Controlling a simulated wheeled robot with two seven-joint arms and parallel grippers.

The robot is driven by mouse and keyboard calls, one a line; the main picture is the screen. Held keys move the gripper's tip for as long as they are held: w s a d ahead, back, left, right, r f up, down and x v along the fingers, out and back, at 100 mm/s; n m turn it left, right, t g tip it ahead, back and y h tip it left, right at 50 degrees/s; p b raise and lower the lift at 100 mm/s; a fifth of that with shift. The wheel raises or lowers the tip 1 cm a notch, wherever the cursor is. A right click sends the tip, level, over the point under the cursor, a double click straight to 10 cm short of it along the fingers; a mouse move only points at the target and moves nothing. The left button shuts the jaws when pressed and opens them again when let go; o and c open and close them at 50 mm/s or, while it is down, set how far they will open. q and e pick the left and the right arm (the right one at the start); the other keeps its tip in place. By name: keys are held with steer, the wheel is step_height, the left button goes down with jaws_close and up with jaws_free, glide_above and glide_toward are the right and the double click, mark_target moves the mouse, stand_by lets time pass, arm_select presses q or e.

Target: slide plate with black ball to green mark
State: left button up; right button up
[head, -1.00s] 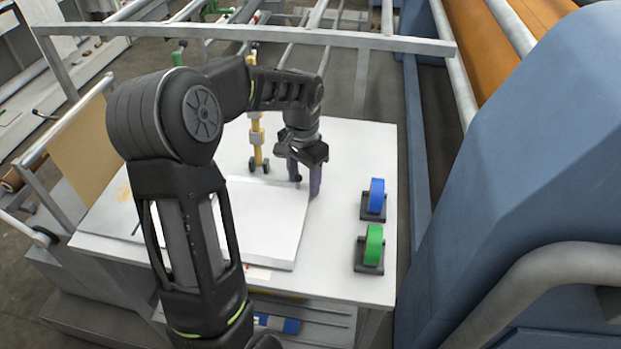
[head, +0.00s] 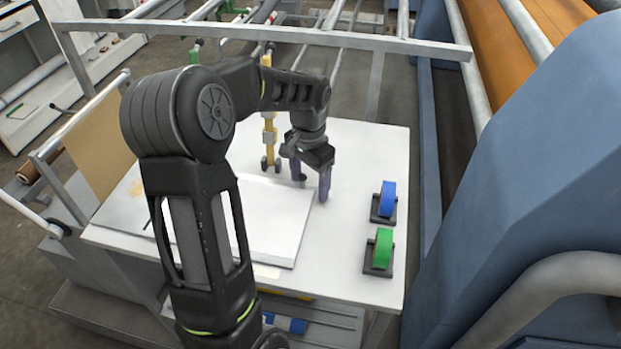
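A flat white plate (head: 283,220) lies on the white table, its left part hidden behind my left arm. A small black ball (head: 303,178) shows at its far right corner, partly among the fingers. My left gripper (head: 311,179) points down there, its two purple fingers apart, one on each side of the ball as seen here. I cannot tell whether either finger touches the ball or plate. I cannot make out a green mark on the table. My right gripper is not in view.
A yellow upright tool (head: 268,143) stands behind the plate. A grey rail (head: 380,43) crosses behind; a blue machine (head: 540,180) fills the right.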

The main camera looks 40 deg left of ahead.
arm_select(q)
steer(key=shift+o, duration=0.5)
steer(key=shift+s+a+f, duration=0.1)
steer(key=shift+s+a, duration=0.05)
steer(key=shift+s, duration=0.2)
steer(key=shift+w, duration=0.1)
steer(key=shift+r, duration=0.45)
step_height(320, 180, up, 7)
steer(key=b, duration=0.1)
steer(key=shift+w, duration=0.1)
